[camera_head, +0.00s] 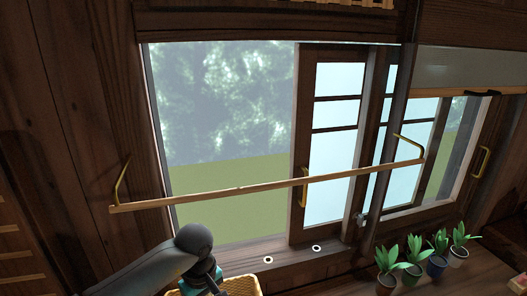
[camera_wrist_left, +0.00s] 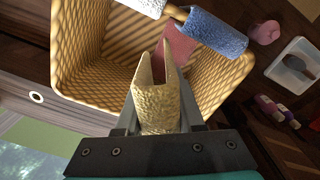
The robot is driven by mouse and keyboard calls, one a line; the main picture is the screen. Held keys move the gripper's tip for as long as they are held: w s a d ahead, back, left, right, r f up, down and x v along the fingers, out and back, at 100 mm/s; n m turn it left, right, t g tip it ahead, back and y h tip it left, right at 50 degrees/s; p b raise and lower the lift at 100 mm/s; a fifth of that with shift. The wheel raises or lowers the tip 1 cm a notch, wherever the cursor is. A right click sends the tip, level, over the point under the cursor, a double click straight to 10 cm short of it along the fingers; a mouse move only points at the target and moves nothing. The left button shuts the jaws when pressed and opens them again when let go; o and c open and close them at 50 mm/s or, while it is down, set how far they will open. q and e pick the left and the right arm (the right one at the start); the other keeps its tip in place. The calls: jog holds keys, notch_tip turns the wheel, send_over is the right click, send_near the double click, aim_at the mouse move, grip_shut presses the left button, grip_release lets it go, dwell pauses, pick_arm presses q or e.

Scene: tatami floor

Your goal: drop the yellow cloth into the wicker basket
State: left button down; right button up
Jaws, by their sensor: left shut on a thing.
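The yellow cloth (camera_wrist_left: 157,112) is pinched in my left gripper (camera_wrist_left: 158,92) in the left wrist view, its two ends sticking out past the fingers. The wicker basket (camera_wrist_left: 86,70) is open behind and around it in that view, and the cloth overlaps its inside. I cannot tell how deep the cloth is. In the head view the basket (camera_head: 240,286) shows only as a rim at the bottom edge. My left wrist is beside it there, its fingers out of sight. My right gripper is not in view.
A bare wooden rod (camera_head: 238,190) crosses before the window. Several potted plants (camera_head: 412,273) stand at right.

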pick_arm(q)
jog(key=shift+c, duration=2.2)
grip_release()
